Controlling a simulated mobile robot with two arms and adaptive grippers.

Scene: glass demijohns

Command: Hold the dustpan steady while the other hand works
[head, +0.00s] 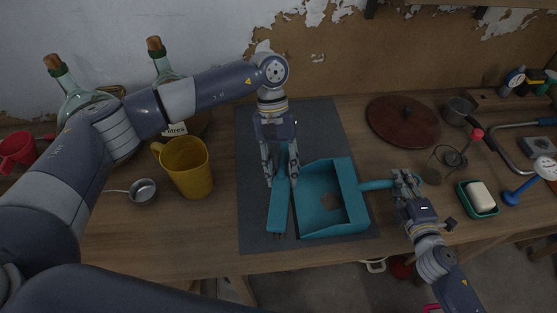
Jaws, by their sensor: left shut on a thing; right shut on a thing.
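A teal dustpan (310,210) lies on the dark grey mat (255,135), its open side to the left and its handle (376,185) to the right. A small brown patch shows inside it; I cannot tell what it is. My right gripper (405,183) is shut on the dustpan handle near its end. My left gripper (279,178) points down and is shut on a long teal tool (279,212), which looks like a hand brush. The brush stands just left of the dustpan's open edge. Its lower side is hidden from view.
A yellow jug (188,168), a ladle (143,190) and corked demijohns (82,100) stand left. A round brown lid (402,121), a glass (443,163), a soap dish (478,199) and a blue plunger-like tool (512,198) are right. The table's front edge is close to the mat.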

